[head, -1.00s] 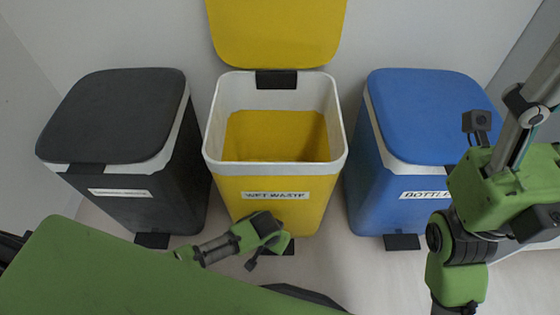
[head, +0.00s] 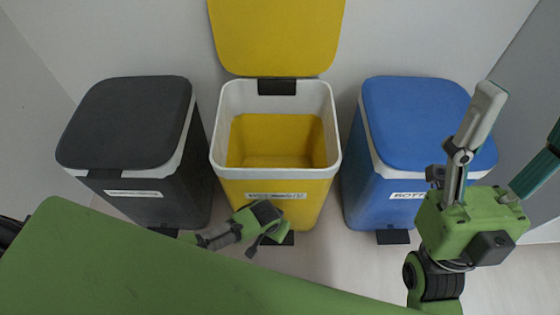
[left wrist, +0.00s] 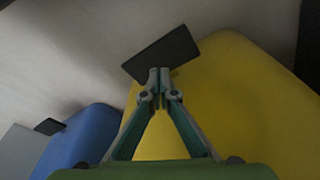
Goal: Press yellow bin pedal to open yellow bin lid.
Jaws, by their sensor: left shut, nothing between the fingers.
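The yellow bin (head: 275,200) stands in the middle of the head view, and its inside shows. Its yellow lid (head: 277,35) stands raised at the back. The black pedal (head: 284,239) at its foot is partly hidden by my left wrist. In the left wrist view the pedal (left wrist: 165,53) lies right at the tips of my left gripper (left wrist: 160,73). That gripper is shut and empty; I cannot tell whether the tips touch the pedal. My right gripper (head: 522,125) is raised at the right, its fingers spread wide with nothing between them.
A black bin (head: 125,125) stands to the left and a blue bin (head: 415,125) to the right, both with lids down. The blue bin's pedal (head: 393,237) sticks out at its foot. A wall is close behind. Some bare floor (head: 335,255) shows in front.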

